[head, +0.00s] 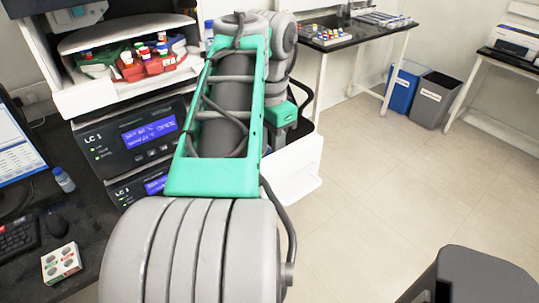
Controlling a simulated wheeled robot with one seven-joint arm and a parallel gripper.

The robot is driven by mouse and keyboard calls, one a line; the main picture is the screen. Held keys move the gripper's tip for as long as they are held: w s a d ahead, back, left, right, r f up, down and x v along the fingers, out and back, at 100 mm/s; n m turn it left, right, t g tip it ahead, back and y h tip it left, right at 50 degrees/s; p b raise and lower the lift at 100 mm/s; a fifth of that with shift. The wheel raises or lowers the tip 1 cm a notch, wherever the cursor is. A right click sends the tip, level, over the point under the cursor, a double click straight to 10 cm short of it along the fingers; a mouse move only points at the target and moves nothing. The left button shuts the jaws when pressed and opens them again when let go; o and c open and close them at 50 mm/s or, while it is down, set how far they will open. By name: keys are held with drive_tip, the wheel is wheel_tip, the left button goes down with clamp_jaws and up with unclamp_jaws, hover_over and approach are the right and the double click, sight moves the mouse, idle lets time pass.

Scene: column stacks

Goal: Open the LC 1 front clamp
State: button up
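The LC 1 stack (112,152) stands on the dark bench at the left, with an LC 1 label and a lit blue display on its upper dark module. A second dark module below (126,192) also carries an LC 1 label and a blue display. My arm crosses the middle of the view and covers the right side of the stack. I cannot make out the front clamp; it may be hidden behind my arm. My gripper is not visible.
An open white compartment above holds a red vial rack (150,65) and a green one. A monitor (22,140), mouse (56,225), small bottle (64,180) and vial tray (61,263) are at the left. Blue (404,88) and grey (437,98) bins stand behind open floor at the right.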

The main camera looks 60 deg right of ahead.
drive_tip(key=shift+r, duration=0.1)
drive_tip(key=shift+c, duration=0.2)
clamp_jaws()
